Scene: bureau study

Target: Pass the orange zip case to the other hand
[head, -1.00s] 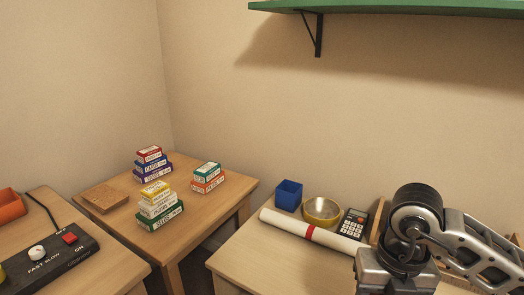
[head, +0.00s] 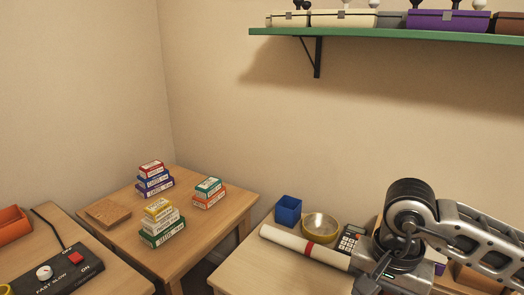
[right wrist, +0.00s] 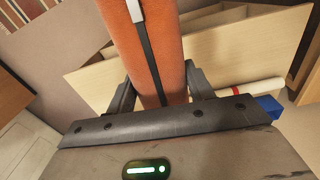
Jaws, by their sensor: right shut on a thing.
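The orange zip case (right wrist: 165,50) shows in the right wrist view as an orange body with a dark zip down its middle and a pale pull near the top. My right gripper (right wrist: 160,95) is shut on it, with one dark finger on each side. In the head view my right arm is at the lower right; its wrist (head: 395,265) shows over the desk, but the fingers and the case are not visible there. My left gripper is in neither view.
The desk (head: 265,275) holds a white roll with a red band (head: 290,241), a blue cup (head: 288,209), a yellow bowl (head: 320,226) and a calculator (head: 349,238). A side table (head: 205,225) carries stacked card boxes. A green shelf (head: 400,36) hangs above.

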